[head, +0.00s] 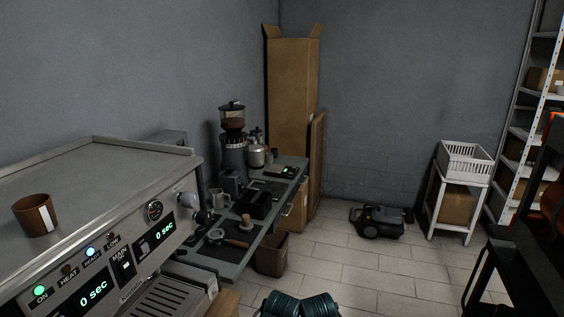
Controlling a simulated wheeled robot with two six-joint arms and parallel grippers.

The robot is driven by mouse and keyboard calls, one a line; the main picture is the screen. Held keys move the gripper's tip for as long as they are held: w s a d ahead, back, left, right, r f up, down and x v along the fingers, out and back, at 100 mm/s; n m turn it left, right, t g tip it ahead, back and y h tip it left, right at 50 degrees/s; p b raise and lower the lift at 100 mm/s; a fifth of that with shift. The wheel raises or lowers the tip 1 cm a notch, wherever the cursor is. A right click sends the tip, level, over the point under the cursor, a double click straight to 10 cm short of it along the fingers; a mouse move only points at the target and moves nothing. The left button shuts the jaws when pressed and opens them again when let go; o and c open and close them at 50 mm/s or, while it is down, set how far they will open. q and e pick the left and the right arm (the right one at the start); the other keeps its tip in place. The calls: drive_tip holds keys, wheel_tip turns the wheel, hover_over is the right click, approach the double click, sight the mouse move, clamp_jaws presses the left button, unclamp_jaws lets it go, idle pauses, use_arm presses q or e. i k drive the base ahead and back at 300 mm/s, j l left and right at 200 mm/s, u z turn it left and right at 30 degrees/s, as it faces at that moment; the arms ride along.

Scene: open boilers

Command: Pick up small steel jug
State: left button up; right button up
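A small steel jug (219,199) stands on the dark counter (233,257), just beyond the right end of the espresso machine. It looks upright, and its lower part is hard to make out among the items around it. A larger steel pot with a dark lid (257,156) stands farther back on the same counter. Neither of my grippers shows in the head view.
The espresso machine (95,165) fills the left, with a brown cup (34,215) on top. A grinder (235,150), black box (257,204) and portafilter (236,243) crowd the counter. A bin (272,254) stands below. Tiled floor (370,275) is open rightward.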

sight(217, 196)
drive_tip(key=i+l+u, duration=0.2)
drive_tip(key=i+u, duration=0.15)
drive_tip(key=i+l+u, duration=0.35)
drive_tip(key=i, duration=0.2)
drive_tip(key=i+l+u, duration=0.35)
drive_tip(key=i+l, duration=0.05)
drive_tip(key=l, duration=0.05)
